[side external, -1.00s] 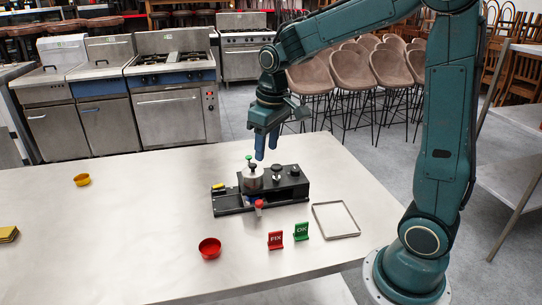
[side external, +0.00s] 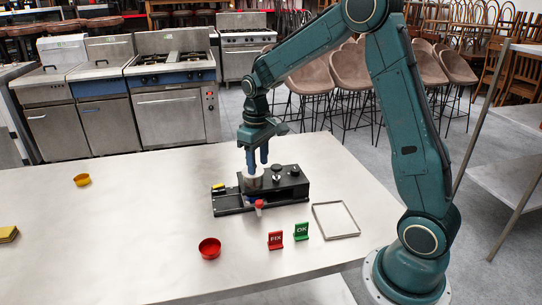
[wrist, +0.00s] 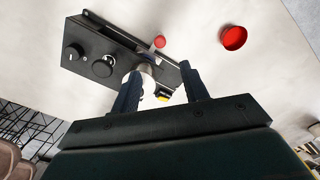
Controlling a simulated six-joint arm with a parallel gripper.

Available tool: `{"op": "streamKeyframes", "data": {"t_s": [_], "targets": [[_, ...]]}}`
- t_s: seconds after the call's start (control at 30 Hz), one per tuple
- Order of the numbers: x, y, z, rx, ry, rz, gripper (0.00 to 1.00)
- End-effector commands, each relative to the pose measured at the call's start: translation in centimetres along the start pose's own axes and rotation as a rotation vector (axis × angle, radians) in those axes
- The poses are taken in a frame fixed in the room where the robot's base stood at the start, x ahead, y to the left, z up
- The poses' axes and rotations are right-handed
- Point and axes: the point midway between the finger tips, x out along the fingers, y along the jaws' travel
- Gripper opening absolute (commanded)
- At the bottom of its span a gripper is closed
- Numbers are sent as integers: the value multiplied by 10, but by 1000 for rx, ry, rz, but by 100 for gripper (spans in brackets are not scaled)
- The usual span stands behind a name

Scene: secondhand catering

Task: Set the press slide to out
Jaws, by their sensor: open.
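The black press (side external: 289,184) stands on the steel table, with a low rail (side external: 232,206) extending left. It shows in the wrist view (wrist: 88,40) too. A red knob (side external: 259,204) is at the press's front and also in the wrist view (wrist: 159,41). My gripper (side external: 257,168) is open, pointing down, its fingertips at the cylinder's top. In the wrist view, the cylinder is partly behind the left finger of my gripper (wrist: 158,76). I cannot tell whether they touch.
A red bowl (side external: 210,249), a red sign (side external: 275,240) and a green OK sign (side external: 302,231) stand in front of the press. A shallow tray (side external: 316,221) lies right. A yellow bowl (side external: 82,180) is far left. The table's left middle is clear.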

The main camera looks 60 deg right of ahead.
Motion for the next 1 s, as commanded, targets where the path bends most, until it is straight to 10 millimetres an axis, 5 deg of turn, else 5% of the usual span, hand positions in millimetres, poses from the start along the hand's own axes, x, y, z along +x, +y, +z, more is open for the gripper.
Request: {"op": "streamKeyframes", "data": {"t_s": [0.7,1.0], "targets": [[99,0,1,0,-4,-1,45],[126,0,1,0,-2,-1,45]]}}
